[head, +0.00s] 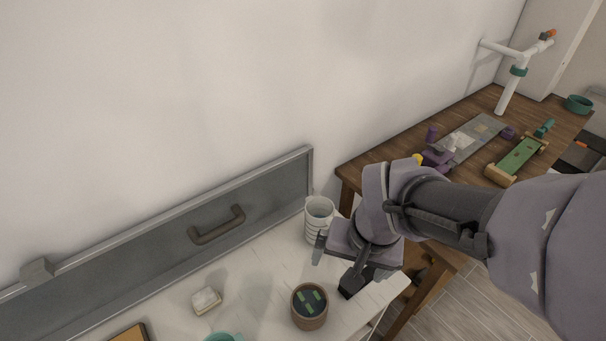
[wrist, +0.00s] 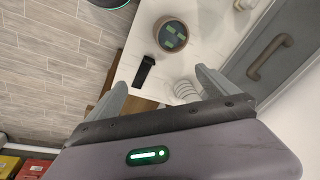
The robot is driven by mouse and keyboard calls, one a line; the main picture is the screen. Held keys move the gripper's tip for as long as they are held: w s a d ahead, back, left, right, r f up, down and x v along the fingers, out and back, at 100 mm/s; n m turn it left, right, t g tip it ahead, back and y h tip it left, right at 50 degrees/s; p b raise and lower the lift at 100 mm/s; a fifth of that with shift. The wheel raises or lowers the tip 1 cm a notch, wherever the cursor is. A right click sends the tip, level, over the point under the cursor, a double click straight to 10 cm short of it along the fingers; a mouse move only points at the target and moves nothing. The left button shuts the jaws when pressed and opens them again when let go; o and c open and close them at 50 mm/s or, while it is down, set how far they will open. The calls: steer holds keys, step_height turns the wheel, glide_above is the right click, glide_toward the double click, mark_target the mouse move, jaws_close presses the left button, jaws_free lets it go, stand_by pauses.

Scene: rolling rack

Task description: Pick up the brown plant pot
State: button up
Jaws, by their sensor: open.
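The brown plant pot (head: 310,322) stands upright on the white rack top, near its front edge, with dark filling and several green pieces in it. It also shows in the wrist view (wrist: 171,34), at the top centre, beyond my fingertips. My gripper (head: 350,262) is open and empty, above the rack's right end, to the right of the pot and apart from it. Both fingers of my gripper (wrist: 163,88) show in the wrist view, with nothing held between them.
A white ribbed mug (head: 318,222) stands behind the pot, close to my gripper. A black object (head: 352,284) lies right of the pot. A small cream block (head: 206,300) and a teal item (head: 223,337) are to the left. A grey panel with a handle (head: 217,225) backs the rack.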

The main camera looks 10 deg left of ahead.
steer(key=a+f+n+g+h+p, duration=0.1)
steer(key=a+f+n+g+p, duration=0.2)
steer(key=a+f, duration=0.4)
steer(key=t+b, duration=0.1)
steer(key=b, duration=0.3)
glide_toward(309, 309)
step_height(309, 309, down, 10)
steer(key=shift+w+a+r, duration=0.1)
steer(key=shift+c, duration=0.5)
steer(key=shift+r, duration=0.1)
steer(key=c, duration=1.7)
